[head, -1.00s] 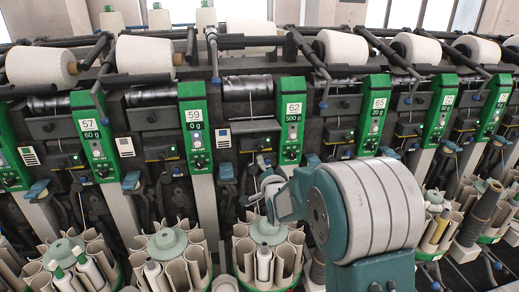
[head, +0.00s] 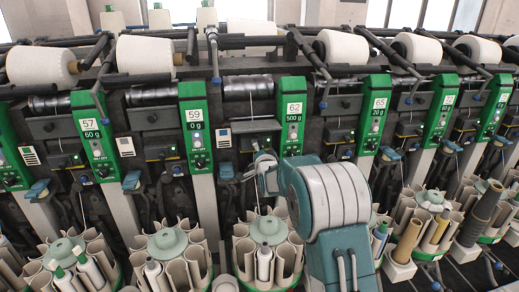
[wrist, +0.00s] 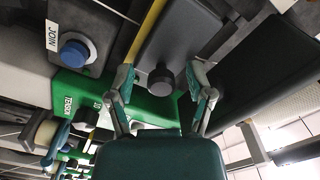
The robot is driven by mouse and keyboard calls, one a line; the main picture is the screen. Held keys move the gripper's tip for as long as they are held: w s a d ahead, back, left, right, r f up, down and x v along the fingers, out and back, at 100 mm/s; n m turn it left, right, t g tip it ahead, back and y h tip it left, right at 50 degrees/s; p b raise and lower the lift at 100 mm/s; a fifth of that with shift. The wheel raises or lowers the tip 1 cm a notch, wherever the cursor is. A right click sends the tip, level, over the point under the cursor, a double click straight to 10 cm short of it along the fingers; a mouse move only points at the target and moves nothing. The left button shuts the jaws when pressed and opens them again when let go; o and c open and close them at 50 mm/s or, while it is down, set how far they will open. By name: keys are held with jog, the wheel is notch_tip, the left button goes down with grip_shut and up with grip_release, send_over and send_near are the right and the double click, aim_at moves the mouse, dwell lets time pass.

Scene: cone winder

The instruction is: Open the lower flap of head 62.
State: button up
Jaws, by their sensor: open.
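Head 62 shows in the head view as a green panel (head: 292,112) marked 62 and 500 g. My gripper (head: 258,166) is in front of the lower part of this head, left of the panel, with its fingertips small and hard to make out. In the wrist view my gripper (wrist: 165,92) is open, one finger on each side of a black round knob (wrist: 161,78). The knob sits on a dark grey cover (wrist: 178,38), which looks closed. I cannot tell for sure that this cover is the lower flap, nor whether the fingers touch the knob.
A blue button (wrist: 75,53) by a JOIN label and a green panel (wrist: 75,90) lie left of the fingers. A yellow strip (wrist: 147,28) runs beside the cover. Round bobbin magazines (head: 268,245) stand below my arm. Similar heads stand on both sides.

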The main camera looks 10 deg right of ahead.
grip_shut()
jog(key=shift+s+a+m+h, duration=0.15)
jog(key=shift+m+h, duration=0.15)
jog(key=shift+h, duration=0.2)
jog(key=s+a+m+g+h, duration=0.3)
jog(key=a+m+g+h, duration=0.2)
jog(key=m+g+h, duration=0.3)
jog(key=shift+s+f+m+h, duration=0.2)
jog(key=shift+m+h, duration=1.3)
jog(key=shift+h, duration=1.6)
jog(key=shift+g, duration=0.5)
